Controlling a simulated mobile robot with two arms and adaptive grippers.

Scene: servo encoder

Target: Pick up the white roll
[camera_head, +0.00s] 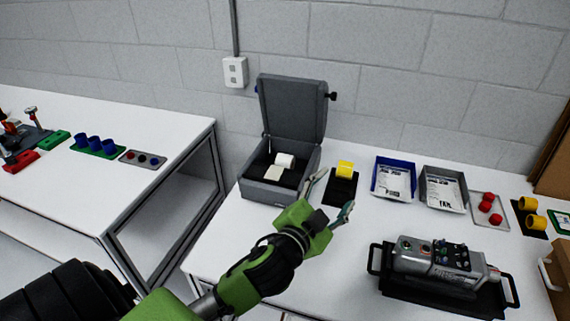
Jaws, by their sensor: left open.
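The white roll (284,160) lies inside an open grey box (262,189) on the table, beside a flat whitish piece (273,173). The box lid stands raised at the back. My left gripper (330,196) is open and empty, to the right of the box and in front of the yellow roll's black mat. Its fingers are apart from the white roll. My right gripper is not in view.
A yellow roll (345,169) stands on a black mat (339,191). A blue tray (394,194) and a grey tray (446,203) hold papers. A grey device (440,264) with handles sits at front right. Red pieces (486,206) and more yellow rolls (528,203) lie farther right.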

